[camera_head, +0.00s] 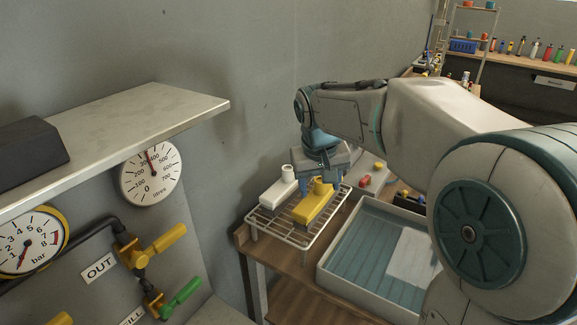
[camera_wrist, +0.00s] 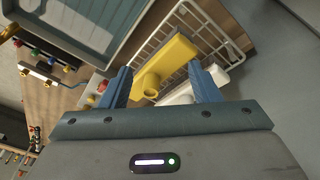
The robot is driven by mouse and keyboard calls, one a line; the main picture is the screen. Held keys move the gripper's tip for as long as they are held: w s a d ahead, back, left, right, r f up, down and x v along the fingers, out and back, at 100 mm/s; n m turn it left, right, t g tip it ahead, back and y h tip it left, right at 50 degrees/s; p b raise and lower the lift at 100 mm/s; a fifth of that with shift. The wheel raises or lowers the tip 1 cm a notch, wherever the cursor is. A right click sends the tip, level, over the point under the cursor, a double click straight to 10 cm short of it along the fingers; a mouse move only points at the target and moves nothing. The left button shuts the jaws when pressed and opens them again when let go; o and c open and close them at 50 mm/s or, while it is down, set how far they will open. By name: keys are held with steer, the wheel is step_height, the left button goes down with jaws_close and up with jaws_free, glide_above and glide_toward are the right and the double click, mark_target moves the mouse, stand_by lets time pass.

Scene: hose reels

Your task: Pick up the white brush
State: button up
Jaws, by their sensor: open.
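The white brush (camera_head: 272,193), a pale block with a round upright knob, lies on a wire rack at the rack's left side in the head view. In the wrist view the white brush (camera_wrist: 178,96) is partly hidden behind my right-hand finger. A yellow brush (camera_head: 314,208) of similar shape lies beside it on the right. My gripper (camera_head: 319,184) is open and points down above the rack. In the wrist view the yellow brush (camera_wrist: 166,64) shows between the fingers of my gripper (camera_wrist: 159,67). I cannot tell whether the fingers touch either brush.
The wire rack (camera_head: 285,238) stands on a wooden bench against the grey wall. A grey tray (camera_head: 328,275) with a pale sheet is to its right. Behind is a pale block with red and yellow knobs (camera_head: 372,180). A shelf (camera_head: 120,130) and gauges are at left.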

steer(key=y+p, duration=0.2)
steer(key=p, duration=0.2)
glide_toward(288, 168)
steer(key=s+v, duration=0.1)
steer(key=v, duration=0.2)
steer(key=x, duration=0.5)
steer(key=w+p+x, duration=0.1)
steer(key=x, duration=0.2)
steer(key=shift+p+x, duration=1.05)
steer(key=shift+x, duration=1.7)
jaws_close()
